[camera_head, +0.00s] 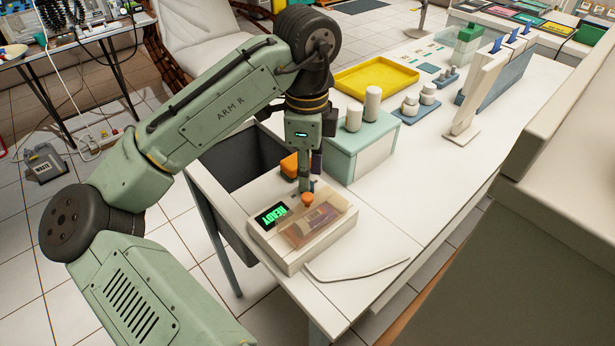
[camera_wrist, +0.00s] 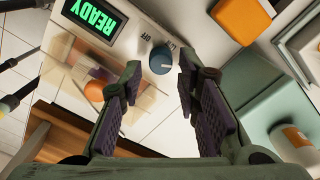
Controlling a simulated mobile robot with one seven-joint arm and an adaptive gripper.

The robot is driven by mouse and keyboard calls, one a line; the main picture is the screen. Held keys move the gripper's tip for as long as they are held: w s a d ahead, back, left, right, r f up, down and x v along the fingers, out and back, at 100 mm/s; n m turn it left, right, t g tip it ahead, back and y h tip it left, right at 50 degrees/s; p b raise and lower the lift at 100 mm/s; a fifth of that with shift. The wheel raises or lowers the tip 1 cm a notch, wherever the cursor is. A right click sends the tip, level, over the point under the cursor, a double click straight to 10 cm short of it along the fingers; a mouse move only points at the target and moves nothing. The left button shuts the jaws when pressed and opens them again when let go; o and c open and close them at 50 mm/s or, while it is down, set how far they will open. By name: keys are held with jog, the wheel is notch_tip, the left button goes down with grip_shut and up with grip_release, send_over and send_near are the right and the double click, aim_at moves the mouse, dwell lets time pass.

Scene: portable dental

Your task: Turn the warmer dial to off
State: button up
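The warmer (camera_head: 303,228) is a low white box on the white counter, with a green READY display (camera_head: 271,214) and a clear lid with an orange knob (camera_head: 307,198). In the wrist view its display (camera_wrist: 95,15) shows at the upper left. The round blue-grey dial (camera_wrist: 161,60) sits beside the display, with OFF lettering next to it. Its setting is too small to read surely. My gripper (camera_wrist: 160,72) is open, pointing down, with the dial between and just beyond its fingertips. I cannot tell whether they touch it. In the head view my gripper (camera_head: 306,184) hides the dial.
An orange block (camera_head: 289,165) lies close behind the warmer. A pale green box (camera_head: 362,147) with white cylinders stands just right of my gripper. A white cable or handle (camera_head: 358,274) lies in front. A yellow tray (camera_head: 376,80) is farther back. The counter right of the warmer is clear.

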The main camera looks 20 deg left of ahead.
jog(key=shift+f, duration=1.25)
jog(key=shift+c, duration=0.4)
grip_shut()
